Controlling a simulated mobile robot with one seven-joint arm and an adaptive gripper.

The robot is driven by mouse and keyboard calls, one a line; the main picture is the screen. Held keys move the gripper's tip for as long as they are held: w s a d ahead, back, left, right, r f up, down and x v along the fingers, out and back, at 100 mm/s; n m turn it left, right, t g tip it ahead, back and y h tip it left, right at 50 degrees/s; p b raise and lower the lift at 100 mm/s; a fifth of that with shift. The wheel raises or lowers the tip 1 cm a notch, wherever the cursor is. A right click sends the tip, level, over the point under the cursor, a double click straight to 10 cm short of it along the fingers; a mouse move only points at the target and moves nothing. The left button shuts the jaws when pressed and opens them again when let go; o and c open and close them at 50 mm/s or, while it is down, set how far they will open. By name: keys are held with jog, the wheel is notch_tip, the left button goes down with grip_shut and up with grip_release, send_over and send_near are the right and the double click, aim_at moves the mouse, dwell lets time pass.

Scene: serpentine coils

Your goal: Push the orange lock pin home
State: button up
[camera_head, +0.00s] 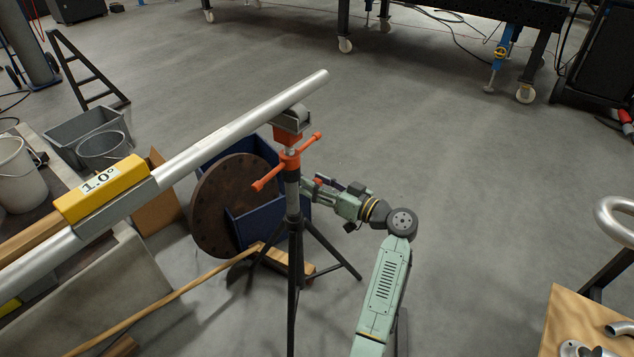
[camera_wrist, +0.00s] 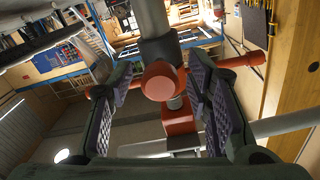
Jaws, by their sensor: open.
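The pipe stand has a black tripod (camera_head: 295,240), a steel post, an orange T-handle (camera_head: 265,180) and an orange roller head (camera_head: 290,131). The round orange end of the lock pin (camera_wrist: 160,82) faces me in the wrist view, in front of the dark collar (camera_wrist: 160,47). My gripper (camera_head: 312,187) is level at the right of the post, just below the T-handle. In the wrist view its two ribbed pads stand apart on either side of the pin end, with space showing. I cannot tell how deep the pin sits; its shaft is hidden behind its end.
A long silver pipe (camera_head: 235,128) rests on the roller head, with a yellow level (camera_head: 104,187) marked 1.0° along it. A brown flange disc (camera_head: 235,205) and blue crate (camera_head: 245,224) stand behind the tripod. A wooden bench (camera_head: 570,322) is at lower right. The floor between is clear.

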jog(key=shift+c, duration=0.2)
grip_shut()
dwell(0.3)
dwell(0.3)
